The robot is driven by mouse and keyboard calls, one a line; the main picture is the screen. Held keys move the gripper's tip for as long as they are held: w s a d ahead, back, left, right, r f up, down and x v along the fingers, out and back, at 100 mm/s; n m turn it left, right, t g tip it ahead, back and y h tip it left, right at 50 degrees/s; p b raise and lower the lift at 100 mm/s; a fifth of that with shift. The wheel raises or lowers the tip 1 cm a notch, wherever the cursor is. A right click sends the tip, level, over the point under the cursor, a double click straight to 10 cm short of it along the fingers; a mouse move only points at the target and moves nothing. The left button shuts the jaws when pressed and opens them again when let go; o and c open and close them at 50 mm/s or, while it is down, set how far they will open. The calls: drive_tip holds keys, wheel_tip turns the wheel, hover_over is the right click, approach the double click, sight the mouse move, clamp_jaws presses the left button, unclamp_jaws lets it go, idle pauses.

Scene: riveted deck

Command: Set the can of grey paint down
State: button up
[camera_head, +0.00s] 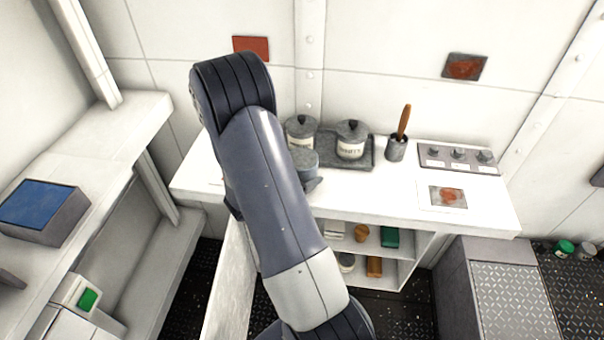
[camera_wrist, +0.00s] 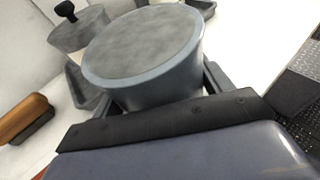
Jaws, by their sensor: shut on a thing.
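The can of grey paint (camera_wrist: 145,50) fills the upper middle of the wrist view, upright with a mottled grey top. My gripper (camera_wrist: 150,88) is shut on its sides, with one finger on each side.
A dark tray (camera_head: 364,163) with two lidded pots (camera_head: 352,140) stands close behind the can. A brush holder (camera_head: 396,148), a knob panel (camera_head: 458,157) and a stained card (camera_head: 447,196) are to the right. The counter's middle front is clear. Open shelves (camera_head: 370,250) lie below.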

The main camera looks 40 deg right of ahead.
drive_tip(key=shift+f, duration=0.2)
drive_tip(key=shift+f, duration=0.1)
drive_tip(key=shift+f+b, duration=0.1)
drive_tip(key=shift+b, duration=0.2)
drive_tip(key=o, duration=1.3)
drive_tip(key=shift+a+r+p, duration=0.15)
drive_tip(key=shift+r+p, duration=0.1)
drive_tip(key=shift+p, duration=0.05)
drive_tip(key=b+v, duration=0.2)
drive_tip(key=v, duration=0.9)
drive_tip(key=shift+a, duration=0.4)
drive_tip(key=shift+s, duration=0.1)
